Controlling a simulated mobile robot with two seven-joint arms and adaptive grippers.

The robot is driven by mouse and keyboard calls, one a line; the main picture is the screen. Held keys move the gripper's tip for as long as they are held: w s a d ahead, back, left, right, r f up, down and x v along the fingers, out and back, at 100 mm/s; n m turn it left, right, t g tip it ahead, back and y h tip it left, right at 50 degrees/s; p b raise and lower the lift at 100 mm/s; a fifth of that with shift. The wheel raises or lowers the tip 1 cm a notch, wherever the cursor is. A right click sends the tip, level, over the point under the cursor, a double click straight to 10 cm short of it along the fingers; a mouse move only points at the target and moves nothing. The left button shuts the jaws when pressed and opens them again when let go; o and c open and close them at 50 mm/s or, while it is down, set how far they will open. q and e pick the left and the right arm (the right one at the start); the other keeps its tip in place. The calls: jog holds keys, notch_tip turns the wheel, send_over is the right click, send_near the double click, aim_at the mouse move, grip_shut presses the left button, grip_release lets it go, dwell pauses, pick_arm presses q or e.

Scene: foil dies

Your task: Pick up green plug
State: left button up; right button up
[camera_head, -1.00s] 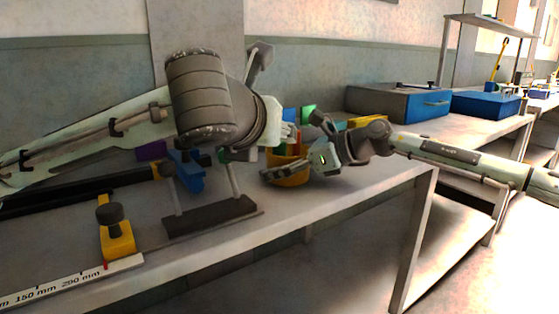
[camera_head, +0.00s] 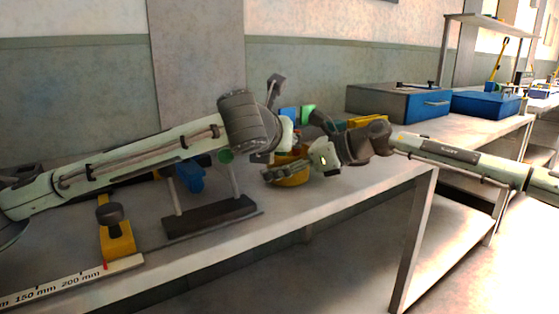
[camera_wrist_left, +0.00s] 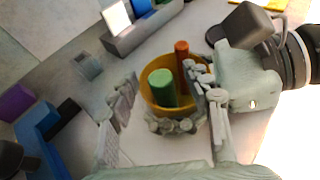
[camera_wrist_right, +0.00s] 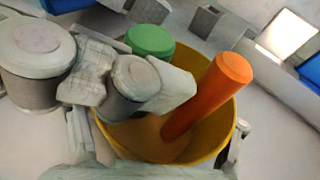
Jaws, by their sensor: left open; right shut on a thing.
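The green plug (camera_wrist_left: 162,88) stands in a yellow bowl (camera_wrist_left: 165,66) beside an orange plug (camera_wrist_left: 182,58) in the left wrist view. In the right wrist view the green plug (camera_wrist_right: 150,41) is partly hidden behind grey finger parts, and the orange plug (camera_wrist_right: 208,95) leans against the rim. My right gripper (camera_head: 300,165) is shut on the yellow bowl (camera_head: 293,180), at the table. My left gripper (camera_head: 285,140) is open above the bowl, with its fingers spread to either side of it in its own wrist view. In the head view both plugs are hidden.
A grey stand (camera_head: 210,215) is in front on the table, with a blue part (camera_head: 188,172) behind it. A yellow stop (camera_head: 117,238) sits by a ruler (camera_head: 60,290). A blue-fronted box (camera_head: 400,100) stands at the back right.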

pick_arm(q)
grip_shut()
jog(key=shift+r, duration=0.1)
notch_tip(320, 180, up, 10)
dwell(0.6)
pick_arm(e)
jog(key=o, duration=1.3)
jog(key=shift+c, duration=0.2)
